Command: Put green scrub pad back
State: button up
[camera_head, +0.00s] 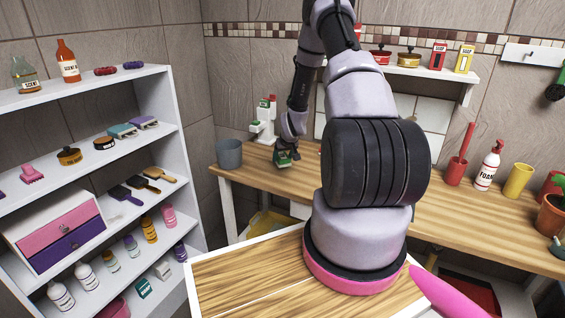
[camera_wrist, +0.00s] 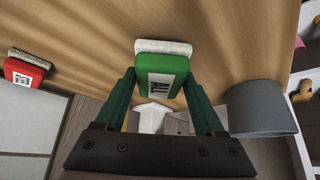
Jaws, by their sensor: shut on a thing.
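The green scrub pad (camera_wrist: 162,72) has a white label and a whitish scrubbing side. My gripper (camera_wrist: 160,86) is shut on it, with one green finger at each side. In the head view the pad (camera_head: 284,160) shows small in my gripper (camera_head: 287,151), near the left part of the wooden counter (camera_head: 245,173). I cannot tell for sure whether the pad touches the counter. A white stand (camera_head: 265,132) with small green and red parts is at the counter's back left. A white and green thing (camera_wrist: 152,118) shows partly behind my gripper in the wrist view.
A grey cup (camera_head: 229,154) stands at the counter's left end, also in the wrist view (camera_wrist: 262,110). A red pad-like thing (camera_wrist: 25,70) lies to the left there. A full white shelf unit (camera_head: 160,70) stands left. My arm hides the counter's middle.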

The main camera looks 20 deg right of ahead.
jog(key=shift+f, duration=1.05)
jog(key=shift+f, duration=0.2)
jog(key=o, duration=1.6)
jog(key=shift+r, duration=0.1)
